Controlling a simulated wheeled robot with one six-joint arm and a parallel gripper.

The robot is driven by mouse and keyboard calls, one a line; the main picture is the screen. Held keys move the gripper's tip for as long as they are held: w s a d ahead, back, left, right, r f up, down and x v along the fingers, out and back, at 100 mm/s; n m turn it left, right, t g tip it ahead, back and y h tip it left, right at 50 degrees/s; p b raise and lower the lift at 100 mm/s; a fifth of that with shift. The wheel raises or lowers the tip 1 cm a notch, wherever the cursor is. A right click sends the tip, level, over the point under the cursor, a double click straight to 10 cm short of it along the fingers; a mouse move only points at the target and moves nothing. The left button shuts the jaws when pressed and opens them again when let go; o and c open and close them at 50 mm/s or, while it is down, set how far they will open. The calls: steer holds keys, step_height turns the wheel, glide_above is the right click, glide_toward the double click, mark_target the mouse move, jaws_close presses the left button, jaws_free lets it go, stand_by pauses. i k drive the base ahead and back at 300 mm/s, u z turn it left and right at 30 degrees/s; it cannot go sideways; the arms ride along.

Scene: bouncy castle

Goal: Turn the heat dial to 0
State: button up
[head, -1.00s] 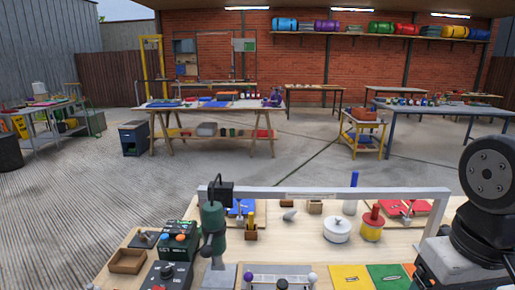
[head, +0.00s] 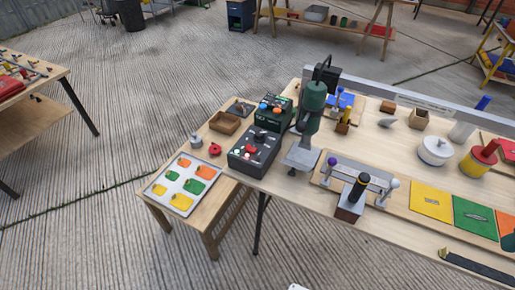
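A dark grey control box (head: 246,160) stands at the left end of the wooden workbench. It carries a black round dial (head: 260,133), a red control (head: 251,149) and a small pale light at its left. I cannot read any marks, so I cannot tell which control is the heat dial or where it points. A second dark green box (head: 270,113) with orange and blue buttons stands just behind it.
A green press (head: 311,108) stands right of the boxes. A fixture with a black-handled part (head: 352,197) lies nearer the front. A side table at left holds a tray of coloured pieces (head: 182,184) and a wooden box (head: 225,123). Open concrete floor lies left and in front.

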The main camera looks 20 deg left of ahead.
mark_target(259, 136)
steer(key=z, duration=0.85)
steer(key=k, duration=0.7)
steer(key=u, duration=0.9)
steer(key=i, duration=1)
steer(key=u, duration=0.05)
